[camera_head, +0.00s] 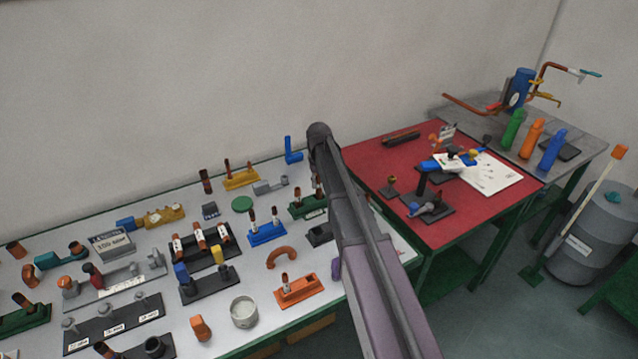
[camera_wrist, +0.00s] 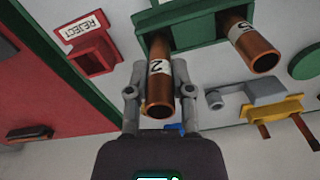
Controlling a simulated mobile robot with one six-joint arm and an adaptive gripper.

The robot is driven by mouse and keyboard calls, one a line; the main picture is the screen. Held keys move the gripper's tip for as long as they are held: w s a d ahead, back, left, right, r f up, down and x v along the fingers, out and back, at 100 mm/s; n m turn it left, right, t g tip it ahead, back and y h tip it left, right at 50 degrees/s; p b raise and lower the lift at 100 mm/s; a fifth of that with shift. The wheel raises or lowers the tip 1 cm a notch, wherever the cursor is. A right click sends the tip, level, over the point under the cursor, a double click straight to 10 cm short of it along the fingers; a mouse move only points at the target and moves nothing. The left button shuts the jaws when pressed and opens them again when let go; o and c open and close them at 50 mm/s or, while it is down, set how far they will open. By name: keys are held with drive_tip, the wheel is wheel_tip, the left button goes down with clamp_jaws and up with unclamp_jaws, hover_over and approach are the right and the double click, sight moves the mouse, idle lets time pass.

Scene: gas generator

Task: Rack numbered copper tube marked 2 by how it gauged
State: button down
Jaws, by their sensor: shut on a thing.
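The copper tube marked 2 (camera_wrist: 158,88) is between the fingers of my gripper (camera_wrist: 158,72) in the wrist view, and the fingers are shut on it. Its far end meets the green rack (camera_wrist: 190,38); I cannot tell whether it is fully seated in a hole. A second numbered copper tube (camera_wrist: 255,50), its mark perhaps 3 or 5, stands in the same rack beside it. The green rack (camera_head: 297,210) is partly behind my arm in the head view, where my gripper is hidden. A red holder (camera_wrist: 95,52) labelled REJECT lies near the rack.
A blue rack (camera_head: 267,236) and an orange rack (camera_head: 301,292) hold labelled tubes. A black rack (camera_head: 213,260) holds several more. A yellow stand (camera_wrist: 270,112) and grey gauge-like piece (camera_wrist: 245,92) are close to my gripper. The red table (camera_head: 370,160) is at right.

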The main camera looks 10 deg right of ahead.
drive_tip(key=shift+f+b, duration=1.2)
drive_tip(key=shift+f, duration=0.1)
drive_tip(key=shift+c, duration=2.2)
unclamp_jaws()
drive_tip(key=shift+r, duration=0.15)
